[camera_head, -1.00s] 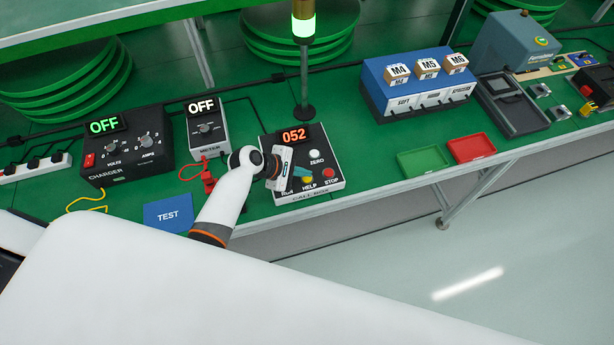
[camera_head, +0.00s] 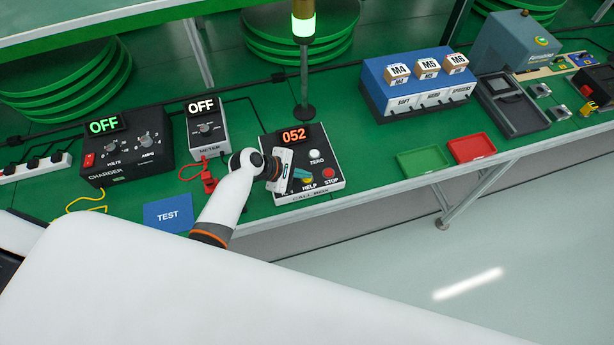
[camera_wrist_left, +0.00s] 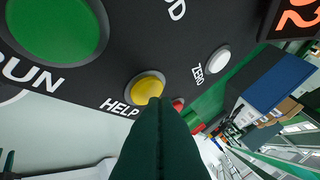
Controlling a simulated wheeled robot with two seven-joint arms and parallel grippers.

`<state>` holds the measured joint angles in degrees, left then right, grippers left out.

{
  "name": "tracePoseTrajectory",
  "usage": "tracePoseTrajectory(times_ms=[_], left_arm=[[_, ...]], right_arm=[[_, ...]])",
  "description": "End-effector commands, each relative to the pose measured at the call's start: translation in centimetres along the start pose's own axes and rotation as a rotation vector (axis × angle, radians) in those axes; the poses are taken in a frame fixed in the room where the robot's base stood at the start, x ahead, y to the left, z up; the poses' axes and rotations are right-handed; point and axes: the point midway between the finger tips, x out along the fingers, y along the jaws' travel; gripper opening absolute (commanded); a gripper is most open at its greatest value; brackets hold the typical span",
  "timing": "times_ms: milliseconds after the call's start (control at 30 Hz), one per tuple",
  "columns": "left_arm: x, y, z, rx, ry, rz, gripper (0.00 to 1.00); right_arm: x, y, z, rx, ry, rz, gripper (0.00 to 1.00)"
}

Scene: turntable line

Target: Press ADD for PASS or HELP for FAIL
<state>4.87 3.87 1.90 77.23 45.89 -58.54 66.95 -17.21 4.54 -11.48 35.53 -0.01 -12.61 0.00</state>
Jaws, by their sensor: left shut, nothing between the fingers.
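The call box (camera_head: 325,160) stands on the green bench with a red display (camera_head: 294,135) reading 052. It has a white ZERO button (camera_head: 316,154), a red STOP button (camera_head: 328,173) and a yellow HELP button (camera_wrist_left: 147,84). A large green button (camera_wrist_left: 58,28) beside the RUN label and part of the ADD lettering (camera_wrist_left: 174,9) show in the left wrist view. My left gripper (camera_head: 303,175) is shut and empty, its fingertips at the HELP button and partly covering it. I cannot tell whether they touch it. The ADD button is not clearly seen. My right gripper is not in view.
A lit stack light (camera_head: 303,28) stands behind the call box. A meter (camera_head: 207,128), a charger (camera_head: 125,150) and a blue TEST mat (camera_head: 167,214) lie to the left. Green (camera_head: 422,160) and red (camera_head: 471,148) trays and a blue bin unit (camera_head: 415,85) are to the right.

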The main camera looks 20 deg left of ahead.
Motion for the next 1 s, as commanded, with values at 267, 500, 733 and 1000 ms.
tracePoseTrajectory(times_ms=[267,500,733,1000], left_arm=[[0.27,0.17,0.17,0.0,0.0,0.0,0.0],[0.48,0.34,0.33,0.0,0.0,0.0,0.0],[0.49,0.38,0.34,0.0,0.0,0.001,0.0],[0.04,0.07,0.02,-0.001,0.0,0.001,0.0]], right_arm=[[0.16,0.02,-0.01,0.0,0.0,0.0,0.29],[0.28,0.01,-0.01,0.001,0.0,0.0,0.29],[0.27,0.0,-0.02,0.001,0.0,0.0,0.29],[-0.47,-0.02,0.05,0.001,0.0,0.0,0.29]])
